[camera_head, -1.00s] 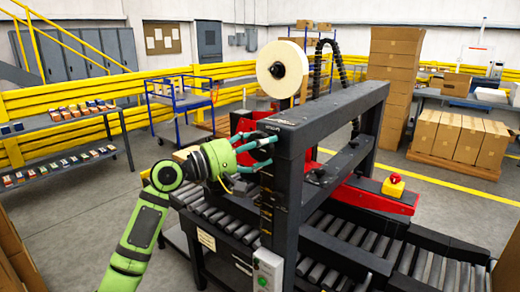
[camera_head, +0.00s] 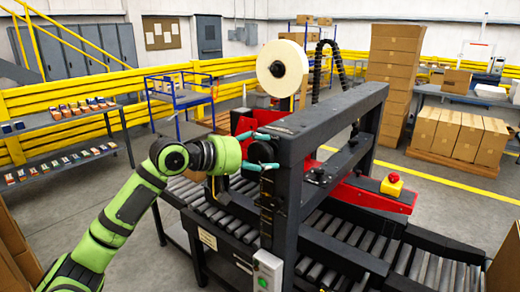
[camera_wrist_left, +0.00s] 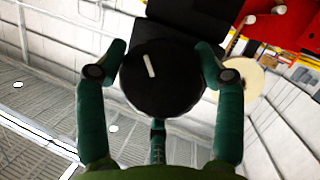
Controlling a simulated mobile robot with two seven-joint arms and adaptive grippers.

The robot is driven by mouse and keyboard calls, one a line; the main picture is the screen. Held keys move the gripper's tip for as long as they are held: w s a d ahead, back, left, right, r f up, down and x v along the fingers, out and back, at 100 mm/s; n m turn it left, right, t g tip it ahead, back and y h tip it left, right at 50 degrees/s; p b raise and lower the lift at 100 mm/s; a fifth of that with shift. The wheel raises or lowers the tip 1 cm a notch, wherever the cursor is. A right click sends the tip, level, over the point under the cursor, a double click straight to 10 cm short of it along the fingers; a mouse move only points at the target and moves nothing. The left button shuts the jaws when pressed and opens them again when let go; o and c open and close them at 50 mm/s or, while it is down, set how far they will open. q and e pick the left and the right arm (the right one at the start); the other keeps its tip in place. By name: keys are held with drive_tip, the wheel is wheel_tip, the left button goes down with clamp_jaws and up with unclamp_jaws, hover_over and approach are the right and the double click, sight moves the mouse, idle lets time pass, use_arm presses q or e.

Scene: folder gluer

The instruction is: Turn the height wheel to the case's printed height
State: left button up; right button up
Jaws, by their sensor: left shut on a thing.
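The height wheel (camera_wrist_left: 163,79) is a round black knob with a white mark on its face, seen in the left wrist view. The mark leans slightly left of vertical there. My left gripper (camera_wrist_left: 160,62) has its teal fingers around the wheel's rim, one on each side. In the head view my left gripper (camera_head: 262,151) is at the near upright of the black machine frame (camera_head: 290,165), and the wheel is mostly hidden by the fingers. Part of a brown surface, perhaps the case, shows behind my arm on the rollers (camera_head: 196,175). No printed height is readable.
A control box with a green button (camera_head: 267,270) is below the wheel on the near upright. A red emergency stop on a yellow box (camera_head: 392,185) sits at the right.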

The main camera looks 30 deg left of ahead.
use_arm(q)
drive_tip(key=m+y+p, duration=0.2)
drive_tip(key=m, duration=0.1)
drive_tip(key=m+y+p, duration=0.1)
drive_tip(key=p, duration=0.1)
drive_tip(key=shift+r+g, duration=0.3)
drive_tip(key=shift+r, duration=0.05)
drive_tip(key=m+y+p, duration=0.2)
drive_tip(key=m, duration=0.1)
drive_tip(key=shift+f, duration=0.1)
drive_tip(key=shift+m, duration=0.3)
drive_tip(key=o, duration=1)
drive_tip(key=shift+o, duration=0.8)
drive_tip(key=shift+f, duration=0.15)
